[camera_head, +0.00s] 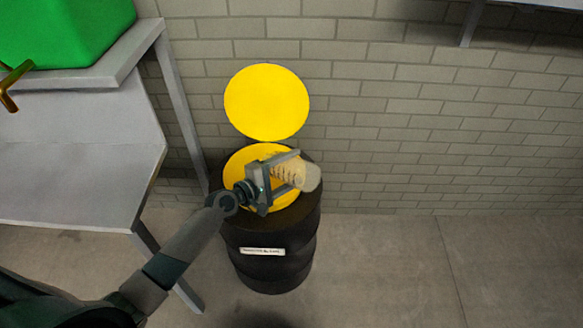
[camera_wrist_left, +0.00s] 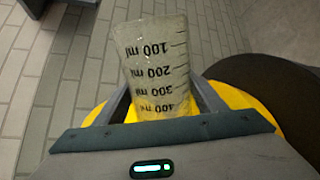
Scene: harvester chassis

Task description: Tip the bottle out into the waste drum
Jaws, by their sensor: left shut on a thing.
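A black waste drum (camera_head: 270,272) with a pale label stands on the floor by the wall. Its round yellow lid (camera_head: 266,102) is raised against the wall, above the yellow top of the drum. My left gripper (camera_head: 293,172) is over the drum's top, shut on a translucent, tan-looking bottle (camera_head: 310,178). The bottle lies on its side in the head view, its free end toward the right. In the left wrist view the bottle (camera_wrist_left: 152,60) shows black ml marks between the fingers, with yellow behind it. I cannot tell whether anything is in it. My right gripper is not in view.
A grey table (camera_head: 75,150) with a raised shelf and a green container (camera_head: 65,28) stands at the left, its leg close to the drum. A brick wall is behind the drum. The floor (camera_head: 430,265) to the right is clear.

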